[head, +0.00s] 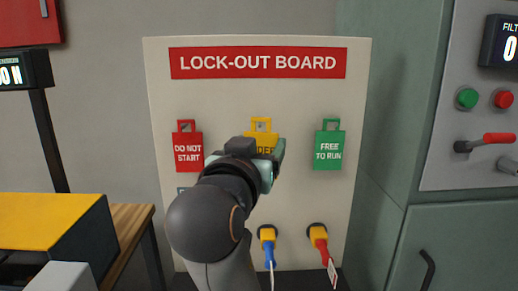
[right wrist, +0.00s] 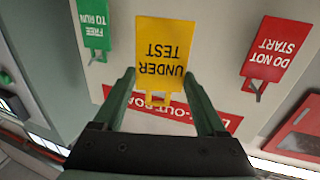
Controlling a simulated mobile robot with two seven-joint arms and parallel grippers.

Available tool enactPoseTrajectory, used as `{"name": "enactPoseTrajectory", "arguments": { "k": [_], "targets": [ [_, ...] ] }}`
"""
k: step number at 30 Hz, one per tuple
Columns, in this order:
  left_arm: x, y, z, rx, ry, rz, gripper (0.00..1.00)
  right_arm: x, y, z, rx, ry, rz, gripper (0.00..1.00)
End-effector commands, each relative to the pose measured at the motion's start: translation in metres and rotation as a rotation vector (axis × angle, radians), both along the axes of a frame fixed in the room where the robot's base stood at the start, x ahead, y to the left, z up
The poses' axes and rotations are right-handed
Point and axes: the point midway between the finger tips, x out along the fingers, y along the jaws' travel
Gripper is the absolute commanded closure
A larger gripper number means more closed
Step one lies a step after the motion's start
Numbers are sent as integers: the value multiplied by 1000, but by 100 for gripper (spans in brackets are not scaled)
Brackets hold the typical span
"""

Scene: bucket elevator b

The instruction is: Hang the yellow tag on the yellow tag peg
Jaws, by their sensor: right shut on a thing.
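The yellow tag (head: 262,125), marked UNDER TEST, is upright in front of the lock-out board (head: 258,95), between the red and green tags. My right gripper (head: 270,160) covers its lower part in the head view. In the right wrist view, which shows the board upside down, the yellow tag (right wrist: 165,55) lies between the fingers of my right gripper (right wrist: 159,76), shut on it near its handle loop. The peg behind the tag is hidden, so I cannot tell whether the loop is around it. My left gripper is not in view.
A red DO NOT START tag (head: 188,150) and a green FREE TO RUN tag (head: 328,150) hang on either side. Blue and red plugs with yellow tops (head: 267,235) are low on the board. A grey cabinet (head: 470,235) with a red-handled lever stands at right.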

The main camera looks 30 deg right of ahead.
Motion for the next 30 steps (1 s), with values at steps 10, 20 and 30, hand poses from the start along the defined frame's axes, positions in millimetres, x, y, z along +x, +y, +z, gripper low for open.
{"name": "enactPoseTrajectory", "arguments": {
  "k": [10,20,30],
  "targets": [
    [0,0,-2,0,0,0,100,18,-12,-2,-1,1,-2,80],
    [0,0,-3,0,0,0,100,35,-22,-3,-2,1,-2,80],
    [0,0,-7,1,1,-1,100,50,-31,-9,0,0,-1,80]
  ]
}}
